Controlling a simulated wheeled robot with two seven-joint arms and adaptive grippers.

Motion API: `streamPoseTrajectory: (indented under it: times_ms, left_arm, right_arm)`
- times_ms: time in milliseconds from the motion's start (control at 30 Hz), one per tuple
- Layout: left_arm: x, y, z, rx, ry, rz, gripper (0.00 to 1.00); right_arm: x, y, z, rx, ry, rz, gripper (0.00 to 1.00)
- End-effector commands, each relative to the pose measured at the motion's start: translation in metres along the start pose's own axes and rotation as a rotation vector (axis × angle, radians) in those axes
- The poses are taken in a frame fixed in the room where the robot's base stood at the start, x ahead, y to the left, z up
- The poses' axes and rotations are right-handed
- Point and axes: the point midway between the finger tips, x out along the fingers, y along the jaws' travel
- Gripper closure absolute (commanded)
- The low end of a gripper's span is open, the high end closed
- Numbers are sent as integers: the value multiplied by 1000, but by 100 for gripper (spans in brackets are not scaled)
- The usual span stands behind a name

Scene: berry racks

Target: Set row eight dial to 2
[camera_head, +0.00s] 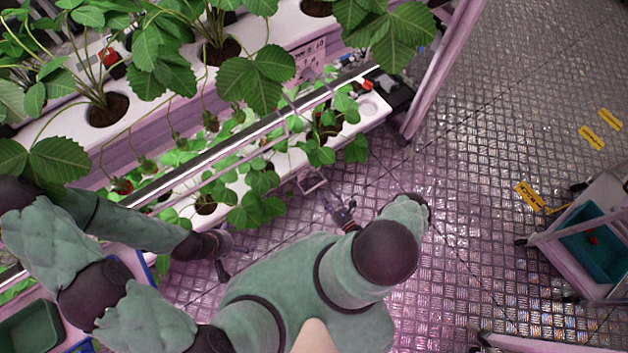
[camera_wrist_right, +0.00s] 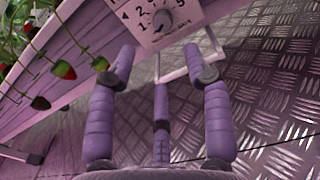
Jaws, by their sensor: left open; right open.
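A white dial plate (camera_wrist_right: 183,12) with printed numbers shows at the top of the right wrist view. Its grey round dial (camera_wrist_right: 162,20) is partly cut off, and I cannot tell its exact setting or the row. My right gripper (camera_wrist_right: 158,65) has its fingers spread, open and empty, just short of the plate and apart from the dial. In the head view the right gripper (camera_head: 338,208) is beside the lower end of the rack, near a pale square frame (camera_head: 311,181). My left gripper (camera_head: 226,252) is open and empty lower left, away from the dial.
Planted white racks (camera_head: 360,115) fill the upper left, with leaves hanging over the edges. Red berries (camera_wrist_right: 64,70) hang left of the right gripper. A cart with a teal bin (camera_head: 592,250) stands at the right. The metal floor (camera_head: 480,140) between is mostly clear.

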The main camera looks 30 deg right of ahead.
Motion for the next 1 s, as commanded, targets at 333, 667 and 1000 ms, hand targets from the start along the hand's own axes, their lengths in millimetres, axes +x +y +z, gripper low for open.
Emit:
streamPoseTrajectory:
  times_ms: [333, 667, 1000]
  left_arm:
    - [6, -2, -1, 0, 1, 0, 8]
    - [14, -5, -1, 0, 1, 0, 8]
    - [16, -6, -1, 0, 1, 0, 8]
  right_arm:
    - [37, -4, 0, -6, -10, -14, 50]
    - [90, -4, 0, -5, -8, -14, 50]
    - [106, -5, 1, -4, -8, -17, 50]
